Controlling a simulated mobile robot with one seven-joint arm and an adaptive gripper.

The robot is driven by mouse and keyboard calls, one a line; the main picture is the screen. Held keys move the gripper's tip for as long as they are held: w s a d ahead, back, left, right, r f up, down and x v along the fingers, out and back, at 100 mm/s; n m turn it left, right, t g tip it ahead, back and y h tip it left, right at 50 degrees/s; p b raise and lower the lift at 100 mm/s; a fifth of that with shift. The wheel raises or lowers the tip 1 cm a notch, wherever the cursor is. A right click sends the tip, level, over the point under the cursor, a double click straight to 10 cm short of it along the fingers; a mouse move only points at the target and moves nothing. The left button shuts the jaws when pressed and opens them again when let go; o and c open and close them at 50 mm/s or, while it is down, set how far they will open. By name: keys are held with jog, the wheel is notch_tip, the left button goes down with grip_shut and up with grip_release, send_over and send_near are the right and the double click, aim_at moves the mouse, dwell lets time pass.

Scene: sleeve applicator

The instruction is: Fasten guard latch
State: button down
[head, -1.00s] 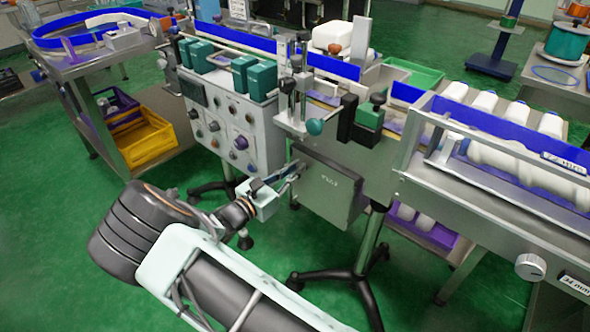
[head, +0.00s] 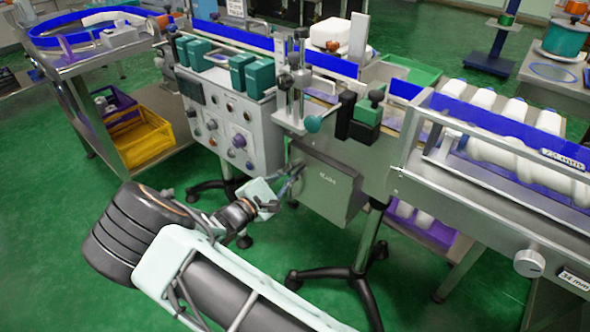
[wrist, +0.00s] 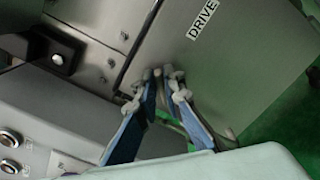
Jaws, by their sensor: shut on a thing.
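The guard is a grey metal box cover (head: 328,188) low on the front of the machine; in the wrist view its panel (wrist: 240,75) bears a DRIVE label. My gripper (head: 296,172) reaches the left edge of this cover. In the wrist view the blue-backed fingers of my gripper (wrist: 160,84) are close together at the seam beside the cover, shut on the small guard latch (wrist: 158,72). The fingertips hide most of the latch, so I cannot tell its exact position.
A control panel (head: 238,140) with knobs and buttons is left of the cover. A black bracket with a bolt (wrist: 57,58) sticks out near the seam. A black stand leg (head: 335,283) is below the cover.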

jog(key=m+b, duration=0.1)
jog(key=m, duration=0.2)
jog(key=m+b, duration=0.1)
jog(key=m, duration=0.1)
jog(key=f+m+b, duration=0.1)
jog(key=m, duration=0.2)
jog(key=shift+s+d+m, duration=0.1)
jog(key=shift+m, duration=0.5)
jog(key=c, duration=2)
grip_release()
jog(key=shift+c, duration=0.2)
jog(key=v, duration=1.2)
jog(key=shift+r, duration=0.1)
